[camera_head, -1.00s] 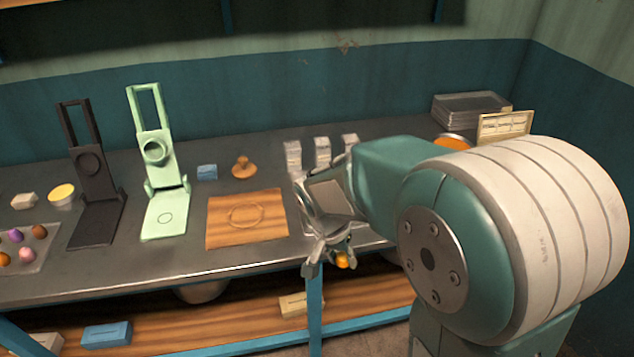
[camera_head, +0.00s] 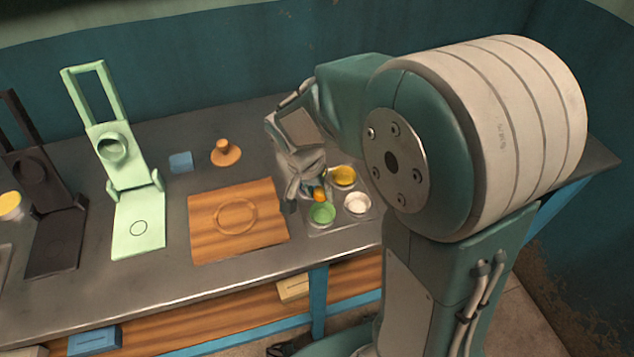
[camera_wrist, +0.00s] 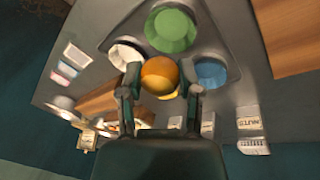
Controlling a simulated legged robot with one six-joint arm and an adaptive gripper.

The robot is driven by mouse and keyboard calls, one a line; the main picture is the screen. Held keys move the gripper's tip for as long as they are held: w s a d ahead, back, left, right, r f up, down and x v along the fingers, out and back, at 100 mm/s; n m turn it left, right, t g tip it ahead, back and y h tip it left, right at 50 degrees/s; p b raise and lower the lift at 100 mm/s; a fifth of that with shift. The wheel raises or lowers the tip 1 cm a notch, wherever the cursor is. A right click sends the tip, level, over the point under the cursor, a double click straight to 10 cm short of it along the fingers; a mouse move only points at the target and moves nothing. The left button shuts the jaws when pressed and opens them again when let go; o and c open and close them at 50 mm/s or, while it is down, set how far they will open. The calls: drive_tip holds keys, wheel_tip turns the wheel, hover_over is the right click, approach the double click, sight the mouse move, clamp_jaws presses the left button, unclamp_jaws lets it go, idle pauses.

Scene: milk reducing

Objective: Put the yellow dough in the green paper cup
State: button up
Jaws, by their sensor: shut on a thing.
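The yellow dough (camera_wrist: 160,76) is an orange-yellow ball between the fingers of my gripper (camera_wrist: 160,90), which is shut on it. In the head view the dough (camera_head: 319,194) shows small below my gripper (camera_head: 312,186), just above the cup tray. The green paper cup (camera_head: 321,213) sits in the tray just in front of the dough. The exact height of the dough over the cups is hard to tell.
The tray (camera_head: 345,228) also holds a yellow cup (camera_head: 343,175), a white cup (camera_head: 357,203) and a blue cup (camera_wrist: 210,72). A wooden board (camera_head: 205,240) lies to the left, with a light green press (camera_head: 138,235) and a black press (camera_head: 55,250) beyond. A wooden stamp (camera_head: 225,155) stands behind.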

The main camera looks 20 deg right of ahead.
sight(321, 216)
drive_tip(key=shift+x, duration=1.55)
drive_tip(key=shift+a+f, duration=0.1)
drive_tip(key=shift+f, duration=0.5)
drive_tip(key=shift+a+f, duration=0.2)
drive_tip(key=shift+f, duration=0.25)
drive_tip(key=shift+d, duration=0.1)
drive_tip(key=o, duration=1)
